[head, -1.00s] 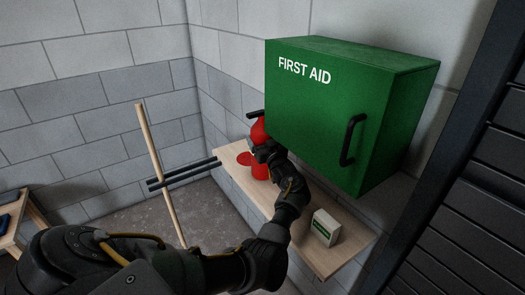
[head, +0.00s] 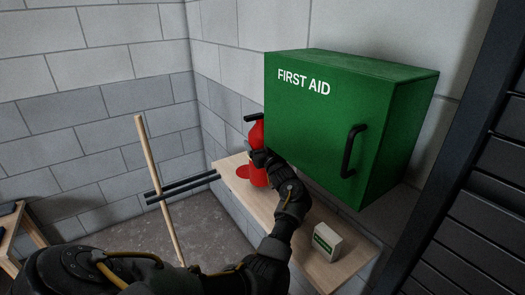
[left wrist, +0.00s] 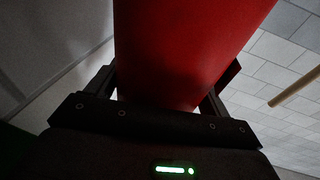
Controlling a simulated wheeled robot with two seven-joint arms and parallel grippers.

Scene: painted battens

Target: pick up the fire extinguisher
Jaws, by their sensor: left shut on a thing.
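The red fire extinguisher (head: 258,177) is upright above the wooden shelf (head: 300,232), by the left side of the green first aid cabinet. Its dark handle is at the top. My left gripper (head: 259,158) is shut around its body and hides part of it. In the left wrist view the red cylinder (left wrist: 185,45) fills the space between the fingers of my left gripper (left wrist: 165,82). My right gripper is not in view.
The green FIRST AID cabinet (head: 335,115) is close to the right of the extinguisher. A small white-and-green box (head: 327,241) stands at the shelf's near end. A wooden batten (head: 158,185) with dark bars stands to the left. Another table (head: 22,232) is at far left.

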